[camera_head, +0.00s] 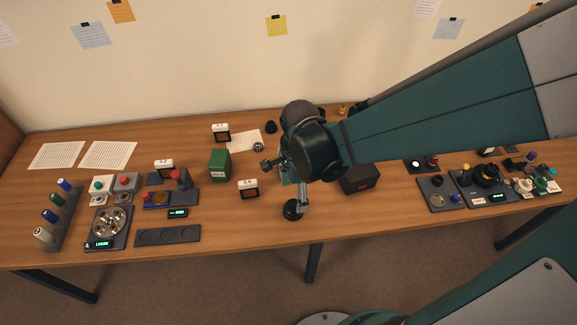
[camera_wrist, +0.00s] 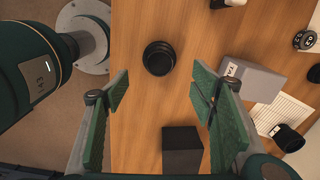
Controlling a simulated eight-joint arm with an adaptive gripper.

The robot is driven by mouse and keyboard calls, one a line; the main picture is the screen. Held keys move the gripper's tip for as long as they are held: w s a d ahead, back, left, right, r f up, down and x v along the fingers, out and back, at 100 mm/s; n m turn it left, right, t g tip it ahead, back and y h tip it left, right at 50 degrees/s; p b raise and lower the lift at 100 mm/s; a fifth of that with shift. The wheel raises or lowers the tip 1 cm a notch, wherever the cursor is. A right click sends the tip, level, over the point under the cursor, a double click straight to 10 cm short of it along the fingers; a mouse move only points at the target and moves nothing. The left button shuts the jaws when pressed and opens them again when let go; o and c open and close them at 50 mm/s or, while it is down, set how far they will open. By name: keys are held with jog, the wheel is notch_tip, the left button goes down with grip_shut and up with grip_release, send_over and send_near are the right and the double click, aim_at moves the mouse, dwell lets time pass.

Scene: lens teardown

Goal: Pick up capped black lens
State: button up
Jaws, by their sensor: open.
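A round, all-black lens (camera_wrist: 159,58) stands on the wooden table near its front edge. In the wrist view it lies beyond my fingertips, roughly centred between them. In the head view the lens (camera_head: 292,209) shows just below one finger of my gripper (camera_head: 284,187). My gripper (camera_wrist: 158,92) is open and empty, with green pads on both fingers. I cannot tell how high the fingertips are above the lens. A second black cylinder (camera_wrist: 288,138) lies farther right in the wrist view, near a paper sheet.
A black box (camera_wrist: 182,150) stands close to the lens; it also shows in the head view (camera_head: 360,179). A grey labelled box (camera_wrist: 250,80) is beside the right finger. A green box (camera_head: 220,165) and a white-framed card (camera_head: 248,189) stand left. Bare wood surrounds the lens.

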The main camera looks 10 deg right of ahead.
aim_at(294, 204)
jog(key=shift+a+f+m, duration=0.25)
jog(key=shift+f+m, duration=0.05)
jog(key=shift+f+b, duration=0.3)
jog(key=shift+f, duration=1)
jog(key=shift+f, duration=0.15)
jog(key=shift+f+b, duration=0.85)
jog(key=shift+f, duration=1.6)
jog(key=c, duration=1.1)
